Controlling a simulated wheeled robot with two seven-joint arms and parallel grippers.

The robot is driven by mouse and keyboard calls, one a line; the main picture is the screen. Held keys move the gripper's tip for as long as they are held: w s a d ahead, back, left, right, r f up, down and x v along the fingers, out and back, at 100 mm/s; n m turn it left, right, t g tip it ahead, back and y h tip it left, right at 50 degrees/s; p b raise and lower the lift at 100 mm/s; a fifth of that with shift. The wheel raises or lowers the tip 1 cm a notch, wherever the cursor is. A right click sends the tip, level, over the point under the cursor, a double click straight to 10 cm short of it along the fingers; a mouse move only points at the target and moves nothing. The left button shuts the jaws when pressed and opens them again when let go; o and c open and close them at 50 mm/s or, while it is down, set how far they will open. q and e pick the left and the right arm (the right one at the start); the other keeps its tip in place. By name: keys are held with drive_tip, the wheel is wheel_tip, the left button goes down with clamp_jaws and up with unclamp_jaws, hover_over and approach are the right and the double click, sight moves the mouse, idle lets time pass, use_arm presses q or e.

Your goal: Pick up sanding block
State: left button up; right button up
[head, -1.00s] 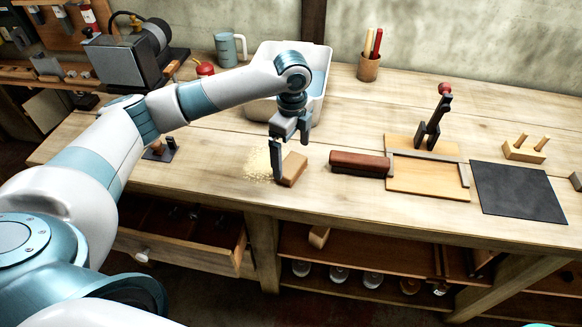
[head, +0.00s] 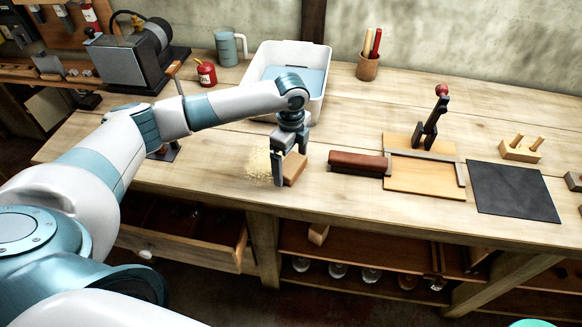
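My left gripper (head: 291,164) points down at the block. One finger is at the block's left front side and the other is behind it, its tip hidden by the block. The fingers are apart, and I cannot tell whether they touch the block. My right gripper is not in view.
A long brown brush-like block (head: 358,163) lies right of the sanding block, beside a wooden board (head: 415,180) with a dark upright tool (head: 432,125). A dark mat (head: 514,190) is farther right. A white tub (head: 318,62) stands behind my gripper. An open drawer (head: 180,245) is below.

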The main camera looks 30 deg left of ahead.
sight(294, 165)
use_arm(q)
drive_tip(key=c, duration=0.9)
drive_tip(key=shift+c, duration=0.2)
drive_tip(key=shift+r, duration=0.1)
drive_tip(key=shift+w+r+b, duration=0.1)
drive_tip(key=shift+r+b, duration=0.3)
drive_tip(key=shift+r, duration=0.05)
drive_tip(key=r+b, duration=0.2)
drive_tip(key=r, duration=0.1)
drive_tip(key=shift+d+r, duration=0.1)
drive_tip(key=shift+d, duration=0.3)
drive_tip(key=s+d+r+b, duration=0.1)
drive_tip(key=d+r+b, duration=0.2)
drive_tip(key=d+r, duration=0.3)
drive_tip(key=shift+s+d+r, duration=0.2)
drive_tip(key=shift+d+r, duration=0.2)
drive_tip(key=shift+d, duration=2)
